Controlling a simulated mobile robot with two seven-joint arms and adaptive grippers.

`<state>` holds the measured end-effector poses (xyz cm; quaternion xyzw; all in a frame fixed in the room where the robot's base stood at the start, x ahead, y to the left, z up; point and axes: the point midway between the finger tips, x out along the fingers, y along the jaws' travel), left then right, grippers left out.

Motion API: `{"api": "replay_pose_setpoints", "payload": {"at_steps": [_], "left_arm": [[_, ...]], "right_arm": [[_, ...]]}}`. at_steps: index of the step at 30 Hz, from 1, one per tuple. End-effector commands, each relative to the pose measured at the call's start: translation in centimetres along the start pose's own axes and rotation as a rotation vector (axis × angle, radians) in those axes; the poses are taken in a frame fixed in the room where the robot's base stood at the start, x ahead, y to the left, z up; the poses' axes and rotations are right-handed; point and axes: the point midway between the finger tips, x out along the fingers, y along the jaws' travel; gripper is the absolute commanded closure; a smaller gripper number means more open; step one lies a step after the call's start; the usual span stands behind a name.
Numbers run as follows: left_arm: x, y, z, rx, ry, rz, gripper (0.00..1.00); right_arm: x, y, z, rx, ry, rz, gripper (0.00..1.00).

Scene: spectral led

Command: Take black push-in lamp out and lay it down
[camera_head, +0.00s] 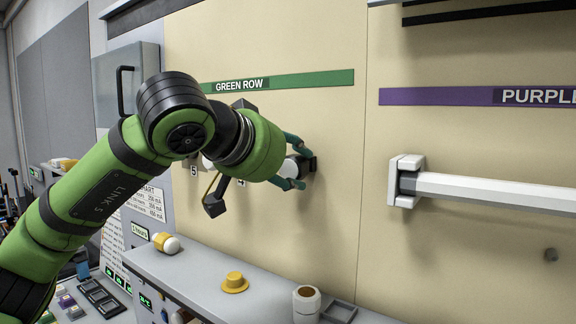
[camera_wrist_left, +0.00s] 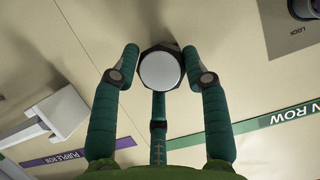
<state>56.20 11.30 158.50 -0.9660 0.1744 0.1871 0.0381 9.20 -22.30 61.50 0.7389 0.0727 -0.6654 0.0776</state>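A lamp with a round white face and a dark rim (camera_wrist_left: 161,71) shows between my left fingers in the left wrist view. In the head view its white body (camera_head: 291,168) sits at a black fitting (camera_head: 309,164) on the beige wall panel, below the green row strip. My left gripper (camera_head: 297,166) reaches to the panel with its green fingers above and below the lamp. In the left wrist view, two fingertips flank the lamp and a third finger comes up under it. Whether they touch it I cannot tell. My right gripper is out of view.
A grey ledge (camera_head: 190,266) runs below the panel. On it are a yellow-and-white lamp (camera_head: 166,243), a yellow cap-like piece (camera_head: 235,282), a white cylinder (camera_head: 306,304) and a shallow grey tray (camera_head: 339,311).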

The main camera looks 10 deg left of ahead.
Motion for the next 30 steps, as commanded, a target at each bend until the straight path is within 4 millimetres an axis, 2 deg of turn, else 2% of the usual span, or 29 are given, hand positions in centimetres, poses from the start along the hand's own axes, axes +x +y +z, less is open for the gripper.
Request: {"api": "replay_pose_setpoints", "payload": {"at_steps": [5, 6, 8, 30], "left_arm": [[0.2, -0.1, 0.3, -0.001, -0.011, -0.004, 0.87], [0.2, -0.1, 0.4, -0.001, -0.012, -0.004, 0.71], [0.2, -0.1, 0.4, -0.001, -0.013, -0.004, 0.94], [-1.1, -0.2, 1.2, -0.001, -0.018, -0.005, 0.95]], "right_arm": [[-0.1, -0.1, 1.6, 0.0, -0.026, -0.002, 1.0], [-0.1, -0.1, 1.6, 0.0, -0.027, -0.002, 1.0], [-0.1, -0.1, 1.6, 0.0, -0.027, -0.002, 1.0], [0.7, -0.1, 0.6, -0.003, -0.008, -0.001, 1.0]]}}
